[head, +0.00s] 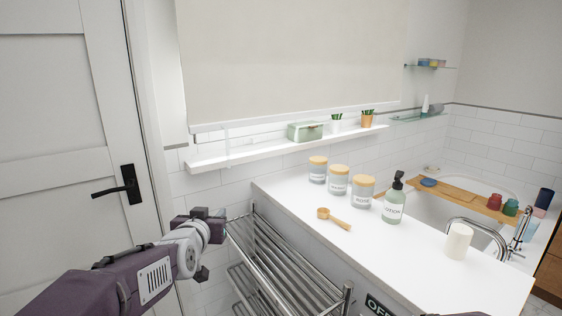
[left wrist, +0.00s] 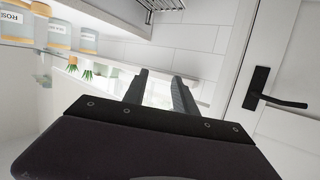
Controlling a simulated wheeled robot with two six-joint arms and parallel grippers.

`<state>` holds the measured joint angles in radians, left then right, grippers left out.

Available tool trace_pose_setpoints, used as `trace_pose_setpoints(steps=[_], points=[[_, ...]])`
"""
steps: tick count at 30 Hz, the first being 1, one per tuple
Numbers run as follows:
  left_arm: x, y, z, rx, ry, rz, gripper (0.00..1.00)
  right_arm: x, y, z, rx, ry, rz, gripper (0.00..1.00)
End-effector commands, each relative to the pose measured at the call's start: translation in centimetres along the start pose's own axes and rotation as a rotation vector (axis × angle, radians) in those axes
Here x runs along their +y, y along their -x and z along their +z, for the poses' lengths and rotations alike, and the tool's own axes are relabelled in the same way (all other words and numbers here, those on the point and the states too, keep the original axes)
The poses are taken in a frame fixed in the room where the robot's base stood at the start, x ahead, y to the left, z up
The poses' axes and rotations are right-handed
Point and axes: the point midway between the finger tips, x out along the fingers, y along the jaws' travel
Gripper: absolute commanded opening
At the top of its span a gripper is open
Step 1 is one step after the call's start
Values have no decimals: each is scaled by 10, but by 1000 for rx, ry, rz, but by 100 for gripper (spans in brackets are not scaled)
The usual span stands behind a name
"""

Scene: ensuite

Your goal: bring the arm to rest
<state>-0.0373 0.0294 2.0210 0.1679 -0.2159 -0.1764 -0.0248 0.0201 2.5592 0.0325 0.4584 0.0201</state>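My left arm comes in from the lower left in the head view, with its left gripper (head: 210,214) held in the air in front of the wall, left of the counter and by the upper end of the metal rack. In the left wrist view the two dark fingers of the left gripper (left wrist: 160,84) stand apart with nothing between them. Only a small dark piece of my own body shows at the bottom edge of the head view, and the right gripper cannot be made out.
A chrome towel rack (head: 285,265) stands beside the white counter (head: 410,262). Jars (head: 338,182), a lotion bottle (head: 394,203), a wooden scoop (head: 335,219) and a white cylinder (head: 459,242) stand or lie on it. A door with a black handle (head: 128,184) is at left.

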Motion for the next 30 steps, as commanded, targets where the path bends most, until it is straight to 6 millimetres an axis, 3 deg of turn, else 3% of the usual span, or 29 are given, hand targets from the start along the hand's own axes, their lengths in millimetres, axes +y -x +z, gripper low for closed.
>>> trace_pose_setpoints(steps=[5, 8, 12, 15, 21, 22, 23, 24, 30], points=[[3, 11, 80, -211, -4, 17, 33, 0, 0, 0, 0, 0, 0, 85], [4, 27, 137, -369, -3, 27, 33, 0, 0, 0, 0, 0, 0, 85], [7, 70, 225, -639, 3, 40, 33, 0, 0, 0, 0, 0, 0, 85], [7, 109, 276, -818, 12, 42, 33, 0, 0, 0, 0, 0, 0, 85], [7, 188, 345, -1135, 29, 30, 33, 0, 0, 0, 0, 0, 0, 85], [6, 201, 352, -1187, 35, 23, 33, 0, 0, 0, 0, 0, 0, 85], [6, 210, 344, -1219, 55, 9, 33, 0, 10, 0, -1, 0, 0, 85], [6, 214, 320, -1208, 52, 12, 33, -1, 34, -3, -2, 0, 0, 85], [4, 230, 255, -1204, 51, 13, 33, -2, 100, -10, 0, 0, 0, 85]])
